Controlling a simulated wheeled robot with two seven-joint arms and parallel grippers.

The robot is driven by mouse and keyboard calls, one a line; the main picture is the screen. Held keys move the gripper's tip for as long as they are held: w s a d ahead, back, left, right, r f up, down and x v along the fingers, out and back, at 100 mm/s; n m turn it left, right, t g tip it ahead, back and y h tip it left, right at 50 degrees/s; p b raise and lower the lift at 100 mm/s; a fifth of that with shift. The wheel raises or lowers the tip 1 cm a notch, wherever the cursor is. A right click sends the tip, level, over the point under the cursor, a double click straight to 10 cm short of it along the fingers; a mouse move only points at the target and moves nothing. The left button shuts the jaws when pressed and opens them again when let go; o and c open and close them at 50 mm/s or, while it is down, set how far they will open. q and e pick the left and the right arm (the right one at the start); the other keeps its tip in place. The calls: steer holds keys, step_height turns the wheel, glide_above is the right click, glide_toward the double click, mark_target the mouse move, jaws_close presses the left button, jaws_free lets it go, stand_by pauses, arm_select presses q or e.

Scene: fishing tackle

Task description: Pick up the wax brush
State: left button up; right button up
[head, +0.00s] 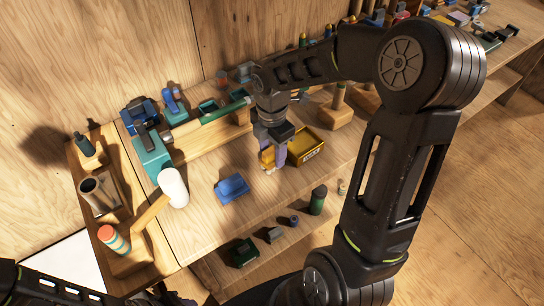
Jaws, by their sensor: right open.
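I cannot tell for certain which item is the wax brush. A small blue block-shaped item (232,188) lies on the wooden bench top (205,225), near the middle. My right gripper (274,162) points down over the bench, to the right of and behind the blue item. It is open, beside the left end of a yellow box (308,146), and the blue item is apart from it. Whether anything stands between its fingers is too small to tell. Part of my left arm shows at the lower left, but its gripper is out of view.
A wooden tray (113,160) at the left holds a float and other tackle. A dark green bottle (318,200) and small items line the front. My right arm hides part of the bench.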

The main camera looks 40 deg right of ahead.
steer(key=shift+c, duration=0.6)
jaws_close()
